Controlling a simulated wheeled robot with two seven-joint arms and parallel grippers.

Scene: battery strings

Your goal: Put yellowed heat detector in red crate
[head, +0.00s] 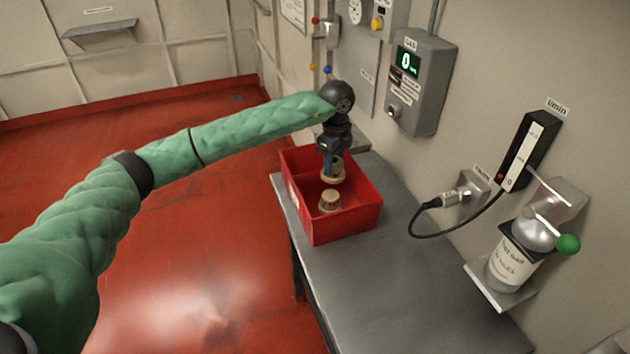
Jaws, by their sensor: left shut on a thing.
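The red crate (345,227) stands on the far end of the grey bench. My left gripper (328,169) reaches down over the crate, its fingers pointing into it. It is shut on a yellowed heat detector (337,171), a small tan round piece, held at or inside the crate's back part. I cannot tell whether this piece touches the crate floor. A second tan detector (330,200) sits in the crate nearer the front, apart from the held one. The fingers partly hide the held piece. My right gripper is not in view.
The grey bench (400,285) is bare in front of the crate. A gas meter (420,85) hangs on the wall behind. A black cable (425,233) loops over the bench. A gas bottle (510,262) stands on a wall bracket at right.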

